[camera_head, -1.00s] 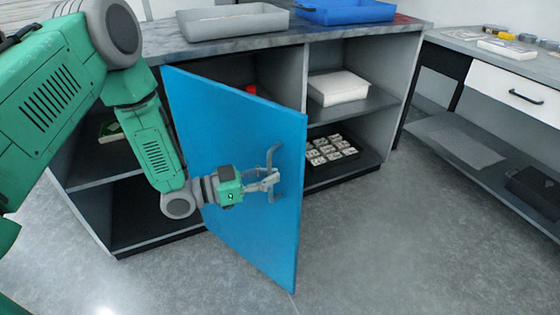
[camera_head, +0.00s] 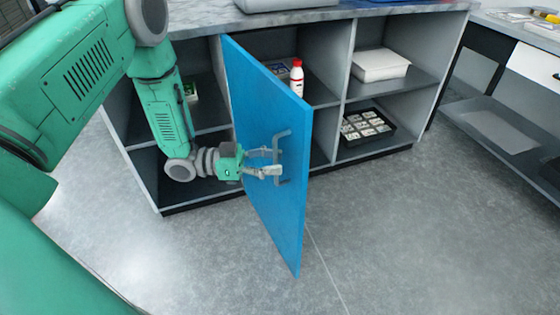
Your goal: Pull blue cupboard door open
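The blue cupboard door (camera_head: 262,110) stands swung out from the cabinet, showing its outer face at a steep angle. A grey bar handle (camera_head: 283,158) is mounted on that face near the free edge. My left gripper (camera_head: 273,163) is at the handle, its two fingers visibly apart and their tips overlapping the bar in this view. Whether the fingers press on the bar is hard to tell. My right gripper is not in view.
The grey cabinet (camera_head: 343,60) has open shelves holding a white bottle with a red cap (camera_head: 297,80), a white box (camera_head: 380,65) and a black tray of small items (camera_head: 345,140). A side workbench (camera_head: 500,125) stands at right. Grey floor in front is clear.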

